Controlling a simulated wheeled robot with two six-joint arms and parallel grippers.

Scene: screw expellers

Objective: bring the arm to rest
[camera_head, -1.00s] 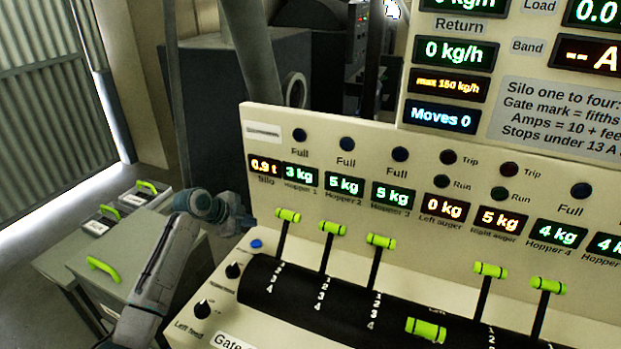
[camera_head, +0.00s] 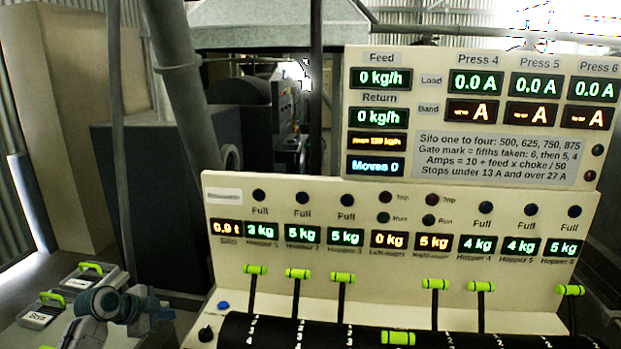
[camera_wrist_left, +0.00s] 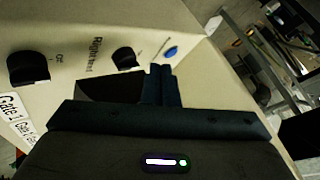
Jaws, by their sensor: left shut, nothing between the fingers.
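My left gripper (camera_head: 160,312) is low at the left in the head view, beside the left end of the cream control panel (camera_head: 390,260). In the left wrist view its fingers (camera_wrist_left: 160,82) are together and empty. Beyond the fingertips lies the panel's sloping face with a blue button (camera_wrist_left: 171,52) and two black knobs, one near the fingers (camera_wrist_left: 125,57) and one at the far left (camera_wrist_left: 28,68). I cannot tell the exact gap between fingers and panel. My right gripper is in neither view.
Several green-handled levers (camera_head: 297,273) stand along the black drum (camera_head: 270,332). A display board (camera_head: 470,180) rises behind, reading Moves 0. Boxes with green handles (camera_head: 90,272) stand at the lower left. A dark machine (camera_head: 165,200) stands behind.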

